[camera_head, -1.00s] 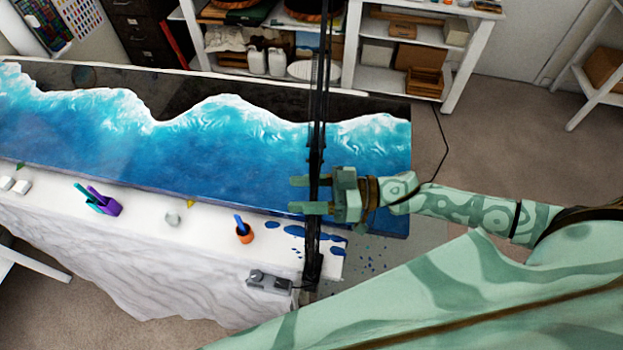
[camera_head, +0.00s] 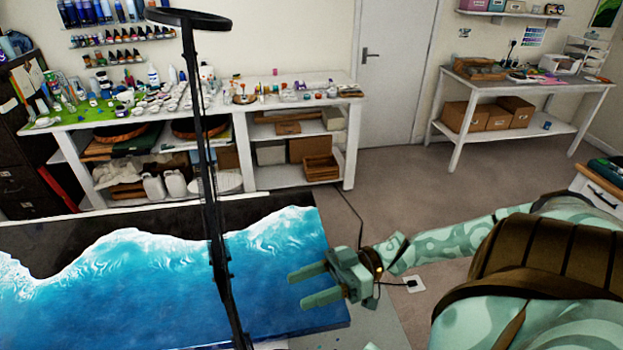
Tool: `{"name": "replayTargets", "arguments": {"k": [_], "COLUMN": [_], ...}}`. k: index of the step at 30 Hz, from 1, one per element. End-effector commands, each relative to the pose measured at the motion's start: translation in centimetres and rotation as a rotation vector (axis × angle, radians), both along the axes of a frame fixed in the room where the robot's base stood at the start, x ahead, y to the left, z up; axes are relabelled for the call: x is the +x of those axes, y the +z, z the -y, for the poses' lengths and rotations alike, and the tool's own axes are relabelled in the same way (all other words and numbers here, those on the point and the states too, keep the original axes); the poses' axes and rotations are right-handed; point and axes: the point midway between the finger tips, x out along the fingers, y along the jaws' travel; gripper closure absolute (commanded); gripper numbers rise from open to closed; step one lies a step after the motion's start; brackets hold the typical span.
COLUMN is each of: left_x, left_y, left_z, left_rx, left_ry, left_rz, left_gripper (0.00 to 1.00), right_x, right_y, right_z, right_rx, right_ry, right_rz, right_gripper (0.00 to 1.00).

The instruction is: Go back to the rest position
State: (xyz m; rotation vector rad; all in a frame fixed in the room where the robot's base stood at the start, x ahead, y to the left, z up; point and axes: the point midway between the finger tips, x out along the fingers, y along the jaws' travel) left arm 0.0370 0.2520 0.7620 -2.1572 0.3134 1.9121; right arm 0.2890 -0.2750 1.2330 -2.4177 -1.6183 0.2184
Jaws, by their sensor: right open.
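My right gripper (camera_head: 306,286) is open and empty. Its two pale green fingers point left over the right end of the resin table (camera_head: 270,260), which has blue waves with white foam crests. My right arm comes in from the right, with the forearm (camera_head: 440,243) roughly level. A black upright stand (camera_head: 207,150) with a ring at its top stands in front of the table, to the left of the fingertips, with a gap between them. My left gripper is not in view.
A white workbench (camera_head: 345,92) with bottles, cups and shelves stands at the back left. A second table (camera_head: 480,85) with boxes stands at the back right. A black cord runs by my right wrist to a floor outlet (camera_head: 411,286). Carpet (camera_head: 400,180) between them is clear.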

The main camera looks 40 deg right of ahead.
Motion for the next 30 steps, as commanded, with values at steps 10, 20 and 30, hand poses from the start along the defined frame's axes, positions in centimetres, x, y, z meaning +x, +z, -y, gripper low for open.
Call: {"name": "replayTargets", "arguments": {"k": [10, 20, 30], "left_x": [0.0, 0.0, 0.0], "left_y": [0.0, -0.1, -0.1], "left_z": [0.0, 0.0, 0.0], "left_rx": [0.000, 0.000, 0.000], "left_ry": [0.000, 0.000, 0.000], "left_rz": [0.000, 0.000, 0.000], "left_gripper": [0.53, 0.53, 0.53], "right_x": [-0.2, -0.1, 4.3], "right_y": [0.1, 0.0, -3.3], "right_z": [0.5, 0.3, -6.0], "right_rx": [0.002, -0.001, -0.348], "right_ry": [-0.001, -0.005, -0.420], "right_rz": [0.001, 0.005, 0.259], "right_gripper": [0.45, 0.45, 0.45]}}
